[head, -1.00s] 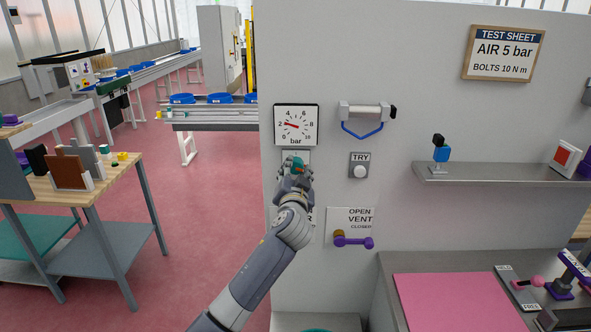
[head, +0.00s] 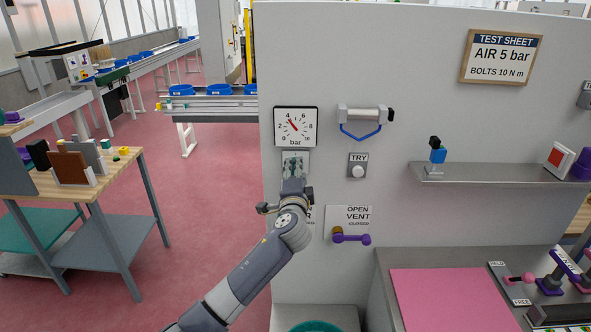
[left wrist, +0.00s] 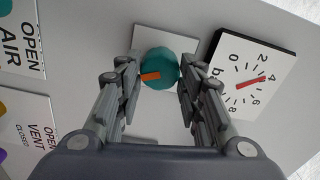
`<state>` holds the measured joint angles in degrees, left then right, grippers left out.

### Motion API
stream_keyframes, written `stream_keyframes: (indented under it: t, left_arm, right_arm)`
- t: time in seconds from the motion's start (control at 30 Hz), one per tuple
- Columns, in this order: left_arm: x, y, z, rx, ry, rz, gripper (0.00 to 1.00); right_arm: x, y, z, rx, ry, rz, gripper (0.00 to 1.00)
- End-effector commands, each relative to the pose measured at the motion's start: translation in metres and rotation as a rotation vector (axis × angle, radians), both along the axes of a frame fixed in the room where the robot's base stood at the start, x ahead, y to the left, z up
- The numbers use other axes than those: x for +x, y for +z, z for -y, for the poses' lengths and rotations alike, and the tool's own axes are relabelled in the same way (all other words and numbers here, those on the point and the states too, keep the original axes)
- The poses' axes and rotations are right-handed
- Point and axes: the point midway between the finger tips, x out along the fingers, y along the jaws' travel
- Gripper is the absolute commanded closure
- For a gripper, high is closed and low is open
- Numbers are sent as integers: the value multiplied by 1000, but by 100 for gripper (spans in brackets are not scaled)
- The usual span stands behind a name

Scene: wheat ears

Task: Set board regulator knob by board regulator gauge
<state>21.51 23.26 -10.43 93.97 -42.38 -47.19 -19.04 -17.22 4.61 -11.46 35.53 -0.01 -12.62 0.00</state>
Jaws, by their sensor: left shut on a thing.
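The board regulator knob (left wrist: 158,66) is a teal round knob with an orange mark, on a pale plate. My left gripper (left wrist: 159,74) is shut on it, with a fingertip on each side. In the head view the gripper (head: 295,168) is at the board just under the gauge and largely covers the knob. The board regulator gauge (head: 295,126) is a white square dial in bar; it also shows in the left wrist view (left wrist: 246,73). Its red needle points close to 4. My right gripper is not in view.
A framed test sheet (head: 501,57) reads AIR 5 bar, BOLTS 10 N m. A TRY button (head: 358,171), a blue-handled fixture (head: 362,118) and a purple vent lever (head: 350,238) are on the board right of the gripper. A shelf (head: 490,173) lies further right.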

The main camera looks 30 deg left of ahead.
Motion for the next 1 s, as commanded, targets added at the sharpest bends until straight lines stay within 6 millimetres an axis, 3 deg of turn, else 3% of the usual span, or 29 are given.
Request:
stream_keyframes:
  t: [0.77,0.8,0.87,1.0]
  left_arm:
    - [0,-2,0,88,1,-57,89]
    - [0,-2,0,88,0,-58,60]
    - [0,-2,0,88,1,-57,47]
    - [0,-1,0,88,0,-55,45]
  right_arm:
    - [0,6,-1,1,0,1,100]
    - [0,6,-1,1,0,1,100]
    - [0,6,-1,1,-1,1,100]
    - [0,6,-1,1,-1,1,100]
